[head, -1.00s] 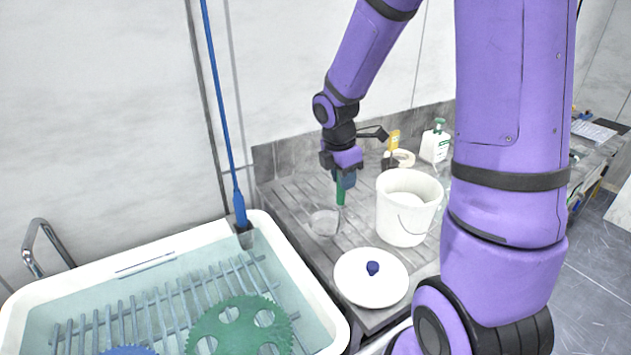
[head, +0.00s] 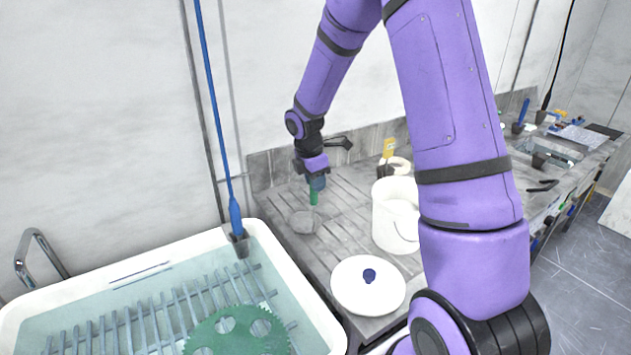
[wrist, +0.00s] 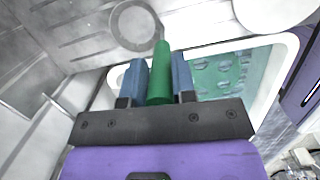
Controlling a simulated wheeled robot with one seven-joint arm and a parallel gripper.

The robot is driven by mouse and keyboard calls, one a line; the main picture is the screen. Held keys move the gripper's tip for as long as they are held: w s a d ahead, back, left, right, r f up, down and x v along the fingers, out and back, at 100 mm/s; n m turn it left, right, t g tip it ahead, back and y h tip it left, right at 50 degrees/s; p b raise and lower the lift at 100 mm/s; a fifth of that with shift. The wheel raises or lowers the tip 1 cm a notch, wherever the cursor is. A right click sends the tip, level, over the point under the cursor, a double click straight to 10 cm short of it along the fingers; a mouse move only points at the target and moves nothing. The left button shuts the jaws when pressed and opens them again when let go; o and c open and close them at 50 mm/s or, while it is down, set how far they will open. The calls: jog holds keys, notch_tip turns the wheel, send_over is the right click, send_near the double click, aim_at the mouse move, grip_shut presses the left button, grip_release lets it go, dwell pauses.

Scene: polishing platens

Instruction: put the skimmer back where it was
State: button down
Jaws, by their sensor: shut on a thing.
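The skimmer has a green handle (head: 314,197) and a round, see-through mesh disc (head: 305,222) at its lower end. My gripper (head: 317,184) is shut on the handle and holds it nearly upright over the grey grooved drainboard. In the wrist view, the green handle (wrist: 160,72) sits between my two blue fingers, and the disc (wrist: 135,25) shows beyond them. I cannot tell whether the disc touches the drainboard or hangs just above it.
A white bucket (head: 393,222) stands right of the skimmer. A white lid with a blue knob (head: 367,285) lies in front. A white water tub (head: 285,270) with a green gear-shaped plate (head: 240,335) is at left. A blue-handled tool (head: 236,215) stands at the tub's back corner.

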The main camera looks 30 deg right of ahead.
jog(key=shift+f, duration=0.1)
jog(key=c, duration=0.9)
grip_release()
jog(key=s+a+r+m+t, duration=0.1)
jog(key=s+a+r+m, duration=0.15)
jog(key=r, duration=0.65)
jog(key=s+a+r+m, duration=0.15)
jog(key=s+r, duration=0.25)
jog(key=r, duration=0.6)
jog(key=shift+s+a+r+m+t+y, duration=0.3)
jog(key=shift+s+a+r+m+t, duration=0.6)
jog(key=shift+s+m, duration=2.2)
jog(key=shift+s+a+r+m+t+y, duration=0.45)
jog(key=shift+s+a+r+m, duration=0.7)
jog(key=shift+s, duration=3.8)
jog(key=shift+s+a+r+m+t+y, duration=0.15)
jog(key=shift+s+a+r+m+t, duration=0.9)
jog(key=shift+s+m, duration=2.15)
